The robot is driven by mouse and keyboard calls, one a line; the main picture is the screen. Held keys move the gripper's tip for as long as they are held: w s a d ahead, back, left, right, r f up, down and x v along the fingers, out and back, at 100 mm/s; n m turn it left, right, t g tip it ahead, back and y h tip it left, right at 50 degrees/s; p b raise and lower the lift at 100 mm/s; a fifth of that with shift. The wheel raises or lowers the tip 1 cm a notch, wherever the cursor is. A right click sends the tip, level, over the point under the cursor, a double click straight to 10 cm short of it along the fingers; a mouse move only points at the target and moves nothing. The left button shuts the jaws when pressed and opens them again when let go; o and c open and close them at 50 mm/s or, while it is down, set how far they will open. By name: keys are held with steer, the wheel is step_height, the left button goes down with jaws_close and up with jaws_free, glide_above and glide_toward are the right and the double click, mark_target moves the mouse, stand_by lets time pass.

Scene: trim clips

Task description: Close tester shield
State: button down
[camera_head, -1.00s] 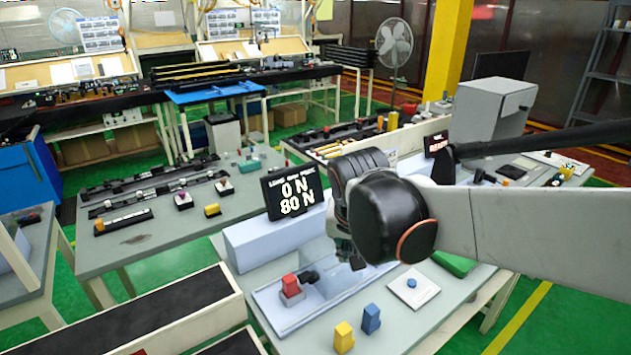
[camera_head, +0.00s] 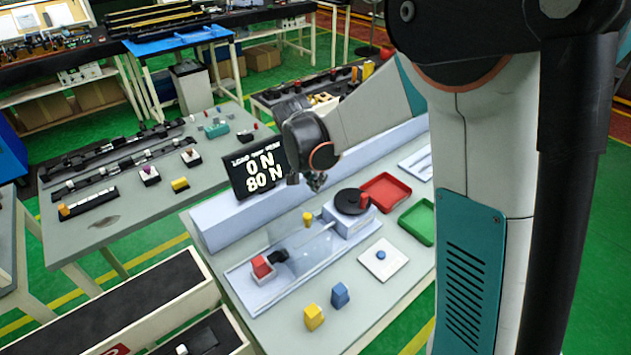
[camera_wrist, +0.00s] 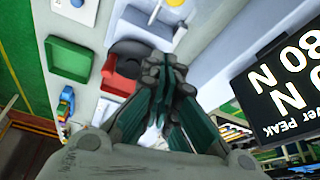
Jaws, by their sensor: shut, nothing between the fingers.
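The tester (camera_head: 257,294) is a pale blue-grey bed with a red block (camera_head: 262,267) and a dark clamp part at its left end. How far the shield is closed I cannot tell. The display (camera_head: 254,175) behind reads 0 N and 80 N. My gripper (camera_head: 316,182) is shut and empty, above the tester's rear ledge, right of the display and apart from the knob. Its fingers also show in the wrist view (camera_wrist: 165,75).
A black round dial (camera_head: 352,201) with a red part stands at the bed's right end. A red tray (camera_head: 386,192) and green tray (camera_head: 418,222) lie farther right. A white plate with a blue button (camera_head: 380,255), a yellow block (camera_head: 314,318) and a blue block (camera_head: 340,295) are in front.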

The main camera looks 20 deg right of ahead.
steer(key=b, duration=0.1)
glide_above(314, 219)
steer(key=w+d, duration=0.3)
steer(key=d, duration=0.1)
step_height(314, 219, down, 8)
steer(key=s+a, duration=0.1)
steer(key=a, duration=0.1)
steer(key=s+a, duration=0.1)
steer(key=shift+s+a+r, duration=0.2)
steer(key=shift+s+a, duration=0.15)
steer(key=shift+a, duration=0.05)
steer(key=shift+s, duration=0.1)
steer(key=s+a+b, duration=0.2)
steer(key=s+a, duration=0.3)
steer(key=a, duration=0.7)
steer(key=shift+a, duration=0.3)
steer(key=shift+s, duration=0.1)
